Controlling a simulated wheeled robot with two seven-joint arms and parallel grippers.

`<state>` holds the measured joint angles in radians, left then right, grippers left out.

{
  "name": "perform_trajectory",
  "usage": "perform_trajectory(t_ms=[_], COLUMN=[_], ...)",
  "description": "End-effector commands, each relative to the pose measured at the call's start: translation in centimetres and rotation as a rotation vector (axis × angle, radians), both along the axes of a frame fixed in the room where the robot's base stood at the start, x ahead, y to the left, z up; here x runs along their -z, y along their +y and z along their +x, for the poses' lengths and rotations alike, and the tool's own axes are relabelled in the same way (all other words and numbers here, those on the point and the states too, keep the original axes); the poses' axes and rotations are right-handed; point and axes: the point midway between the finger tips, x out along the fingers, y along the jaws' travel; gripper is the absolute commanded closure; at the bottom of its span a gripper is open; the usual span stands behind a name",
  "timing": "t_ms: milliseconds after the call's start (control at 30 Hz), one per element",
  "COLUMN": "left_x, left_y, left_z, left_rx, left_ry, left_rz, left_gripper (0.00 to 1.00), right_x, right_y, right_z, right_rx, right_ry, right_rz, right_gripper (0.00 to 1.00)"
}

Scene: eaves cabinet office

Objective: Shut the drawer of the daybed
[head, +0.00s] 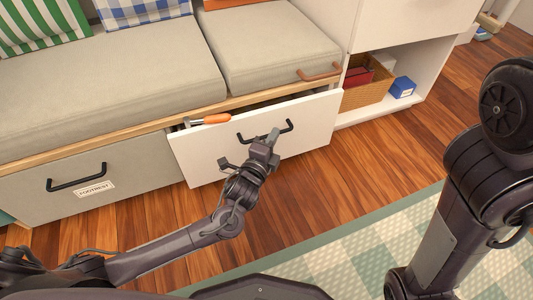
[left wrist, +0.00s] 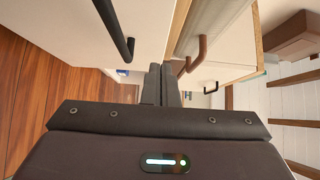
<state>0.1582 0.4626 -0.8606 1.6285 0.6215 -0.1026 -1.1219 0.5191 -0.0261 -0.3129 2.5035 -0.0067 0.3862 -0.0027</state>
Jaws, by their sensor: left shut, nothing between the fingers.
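The daybed (head: 110,75) has a drawer (head: 205,158) with a white front, standing out from the base so that a dark gap shows above it. Its black handle (head: 290,125) also shows at the upper left of the left wrist view (left wrist: 115,30). An orange-handled thing (head: 212,119) lies at the drawer's top left edge. My left gripper (head: 272,136) is shut and empty, at the drawer front by the handle; contact cannot be told. Its closed fingers show in the left wrist view (left wrist: 161,85). My right gripper is out of view.
A grey front (head: 30,185) with a black handle and label is left of the drawer. An open shelf at right holds a wicker basket (head: 368,88) and blue box (head: 402,87). Wood floor (head: 320,190) and a checked rug (head: 320,265) lie in front.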

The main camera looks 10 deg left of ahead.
Motion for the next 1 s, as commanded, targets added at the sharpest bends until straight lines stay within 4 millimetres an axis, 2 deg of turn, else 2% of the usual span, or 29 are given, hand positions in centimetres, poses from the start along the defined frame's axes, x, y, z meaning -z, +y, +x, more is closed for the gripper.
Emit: perform_trajectory(t_ms=[33,133,300,500,833,1000], left_x=[0.5,0.3,0.3,0.0,-0.1,-0.2], left_y=[-0.3,-0.6,1.0,1.7,1.7,3.1], left_z=[1.3,3.2,5.1,6.0,6.1,8.1], left_rx=[-0.001,-0.001,0.0,0.0,0.0,-0.002], left_ry=[-0.007,-0.007,-0.004,-0.001,-0.002,-0.005], left_rz=[-0.002,-0.001,0.0,0.0,-0.001,0.002], left_gripper=[1.0,1.0,1.0,1.0,1.0,1.0], right_x=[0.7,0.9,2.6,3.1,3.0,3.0], right_y=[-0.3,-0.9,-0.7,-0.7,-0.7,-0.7], right_z=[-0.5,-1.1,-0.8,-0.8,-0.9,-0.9], right_rx=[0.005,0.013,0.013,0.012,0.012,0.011], right_ry=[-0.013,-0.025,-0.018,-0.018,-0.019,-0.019], right_rz=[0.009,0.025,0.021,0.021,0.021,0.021], right_gripper=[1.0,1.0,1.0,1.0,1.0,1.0])
